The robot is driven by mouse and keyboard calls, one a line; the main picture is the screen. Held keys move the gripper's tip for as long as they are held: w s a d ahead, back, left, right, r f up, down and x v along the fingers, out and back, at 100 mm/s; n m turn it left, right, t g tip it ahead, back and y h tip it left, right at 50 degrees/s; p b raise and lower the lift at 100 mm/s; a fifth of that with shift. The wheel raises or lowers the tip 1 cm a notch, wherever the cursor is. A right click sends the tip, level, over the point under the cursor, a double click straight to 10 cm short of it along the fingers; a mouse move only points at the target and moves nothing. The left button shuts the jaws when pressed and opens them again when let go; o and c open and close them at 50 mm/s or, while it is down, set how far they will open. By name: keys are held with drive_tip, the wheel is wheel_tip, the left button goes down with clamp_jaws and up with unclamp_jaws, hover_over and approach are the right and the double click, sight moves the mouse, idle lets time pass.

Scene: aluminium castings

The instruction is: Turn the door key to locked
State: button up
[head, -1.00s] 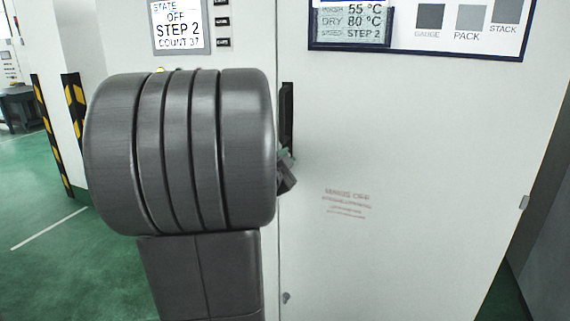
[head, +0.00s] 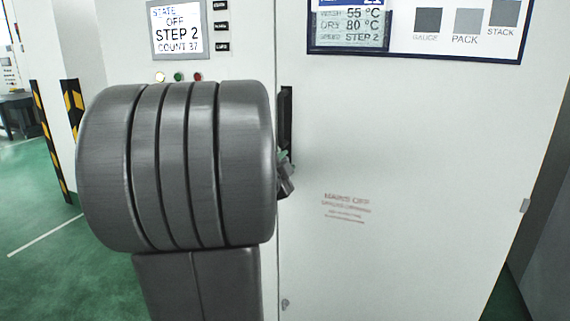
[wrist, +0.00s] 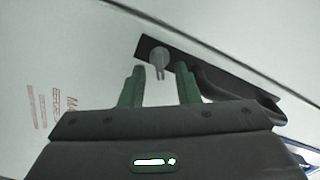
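The grey door key (wrist: 158,62) shows in the wrist view, standing out from a black lock plate (wrist: 146,46) on the white door. My gripper (wrist: 160,80) is open. Its two green fingers are apart, one on each side of the key's near end, with a gap visible on both sides. I cannot tell whether either finger touches it. In the head view only a small part of my gripper (head: 286,178) shows past my grey arm, beside the black door handle (head: 286,118). The key is hidden there.
The white cabinet door (head: 420,140) fills the right side, with red lettering (head: 346,203). A display (head: 177,28) reads OFF, STEP 2, COUNT 37. Small lamps (head: 178,77) sit below it. A black-and-yellow post (head: 72,100) and open green floor (head: 35,225) lie at left.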

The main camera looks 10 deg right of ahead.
drive_tip(key=p+v, duration=0.1)
drive_tip(key=v, duration=1.3)
drive_tip(key=shift+w+d, duration=0.1)
drive_tip(key=shift+w, duration=0.05)
drive_tip(key=b+x, duration=0.1)
drive_tip(key=x, duration=1.2)
drive_tip(key=shift+w+d, duration=0.2)
drive_tip(key=shift+w, duration=0.05)
